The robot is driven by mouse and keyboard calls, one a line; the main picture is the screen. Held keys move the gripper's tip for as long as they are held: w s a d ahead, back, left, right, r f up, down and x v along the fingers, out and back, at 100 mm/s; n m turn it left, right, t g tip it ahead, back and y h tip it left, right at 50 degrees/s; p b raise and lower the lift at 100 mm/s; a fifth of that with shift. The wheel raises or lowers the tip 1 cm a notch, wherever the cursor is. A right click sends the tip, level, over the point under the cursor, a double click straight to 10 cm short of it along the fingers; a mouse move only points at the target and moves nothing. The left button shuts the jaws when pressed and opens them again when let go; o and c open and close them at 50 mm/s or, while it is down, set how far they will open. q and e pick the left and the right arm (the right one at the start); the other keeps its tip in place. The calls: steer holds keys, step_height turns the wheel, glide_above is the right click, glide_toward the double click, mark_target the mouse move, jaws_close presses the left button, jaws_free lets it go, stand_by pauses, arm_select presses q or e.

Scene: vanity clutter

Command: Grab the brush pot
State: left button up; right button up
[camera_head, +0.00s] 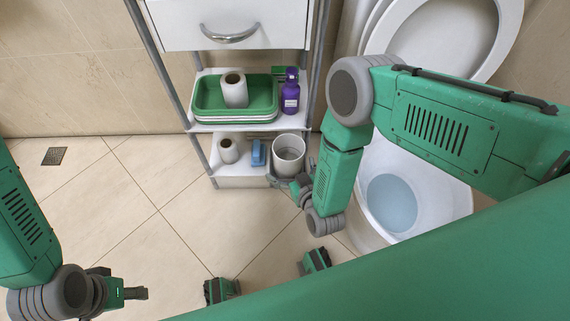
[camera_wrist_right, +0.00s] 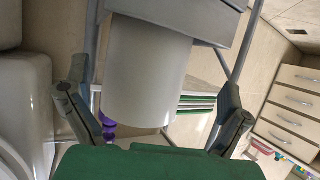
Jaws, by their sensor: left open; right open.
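The brush pot (camera_head: 288,155), a white cylinder with a grey inside, stands at the right end of the rack's low shelf. In the right wrist view the pot (camera_wrist_right: 148,75) fills the middle, between the two spread fingers. My right gripper (camera_head: 284,182) is open at the near side of the pot, low by its base. Its fingers also show in the wrist view (camera_wrist_right: 152,105), with gaps to the pot on both sides. Whether the palm touches it is hidden. My left gripper (camera_head: 136,293) is open and empty over the floor, far left.
A blue item (camera_head: 258,153) and a toilet roll (camera_head: 228,151) share the low shelf. Above are a green tray (camera_head: 207,105) with a roll (camera_head: 235,90) and a purple bottle (camera_head: 290,92). Rack posts stand close by. A toilet (camera_head: 450,205) is right. Floor at left is clear.

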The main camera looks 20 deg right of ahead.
mark_target(284, 152)
steer(key=w, duration=0.1)
steer(key=w+d+f+b, duration=0.1)
steer(key=w+f+b, duration=0.1)
steer(key=w, duration=0.1)
steer(key=shift+w+d+f, duration=0.1)
steer(key=shift+d+f, duration=0.15)
steer(key=shift+d, duration=0.05)
steer(key=shift+w+d, duration=0.1)
steer(key=shift+w, duration=0.1)
steer(key=shift+a, duration=0.4)
steer(key=shift+a+r, duration=0.15)
steer(key=shift+a, duration=0.15)
steer(key=shift+c, duration=0.8)
steer(key=shift+a, duration=0.15)
steer(key=c, duration=1.2)
arm_select(q)
steer(key=shift+d+f, duration=0.75)
steer(key=shift+f, duration=0.3)
arm_select(e)
steer(key=shift+d, duration=0.55)
steer(key=shift+c, duration=0.3)
